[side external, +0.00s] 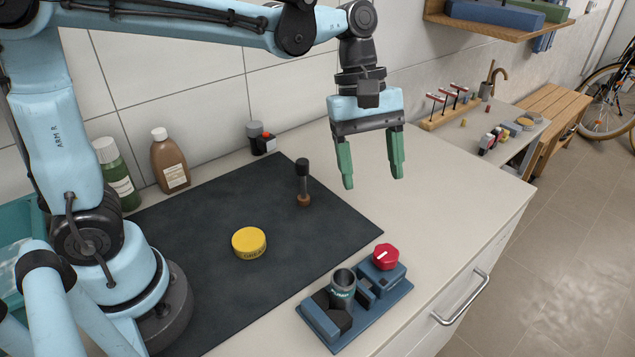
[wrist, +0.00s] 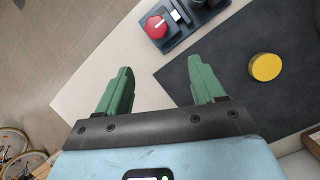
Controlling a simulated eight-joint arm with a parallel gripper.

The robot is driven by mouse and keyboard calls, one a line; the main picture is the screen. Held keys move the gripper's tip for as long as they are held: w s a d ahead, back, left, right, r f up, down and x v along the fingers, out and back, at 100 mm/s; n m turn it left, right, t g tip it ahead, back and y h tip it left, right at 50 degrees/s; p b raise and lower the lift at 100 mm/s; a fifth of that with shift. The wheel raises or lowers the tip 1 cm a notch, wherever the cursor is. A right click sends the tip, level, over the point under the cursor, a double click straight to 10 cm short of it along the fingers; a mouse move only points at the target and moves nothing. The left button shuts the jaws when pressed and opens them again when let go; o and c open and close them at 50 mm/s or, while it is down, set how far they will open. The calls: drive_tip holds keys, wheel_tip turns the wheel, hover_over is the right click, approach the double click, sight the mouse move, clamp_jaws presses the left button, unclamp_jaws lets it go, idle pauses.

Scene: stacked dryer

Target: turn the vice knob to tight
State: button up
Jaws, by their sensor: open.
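The vice (side external: 357,302) is a blue block on a blue base near the counter's front edge. Its red knob (side external: 385,256) with a white pointer mark is on top at the right end; the knob also shows at the top of the wrist view (wrist: 157,26). A grey metal cup (side external: 343,283) stands between the vice's jaws. My gripper (side external: 372,184) has green fingers, is open and empty, and hangs in the air above the counter, behind and higher than the knob.
A yellow tin (side external: 249,243) and a dark-handled tool (side external: 303,184) stand on the dark mat (side external: 195,240). Bottles (side external: 169,160) stand along the wall. A shelf (side external: 495,25) hangs at upper right.

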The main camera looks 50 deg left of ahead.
sight(386, 252)
drive_tip(key=shift+n+g, duration=0.5)
drive_tip(key=shift+n, duration=0.3)
drive_tip(key=x, duration=0.4)
drive_tip(key=d+x, duration=0.1)
drive_tip(key=x, duration=0.7)
drive_tip(key=shift+w+d, duration=0.25)
drive_tip(key=shift+d, duration=0.2)
drive_tip(key=c, duration=1)
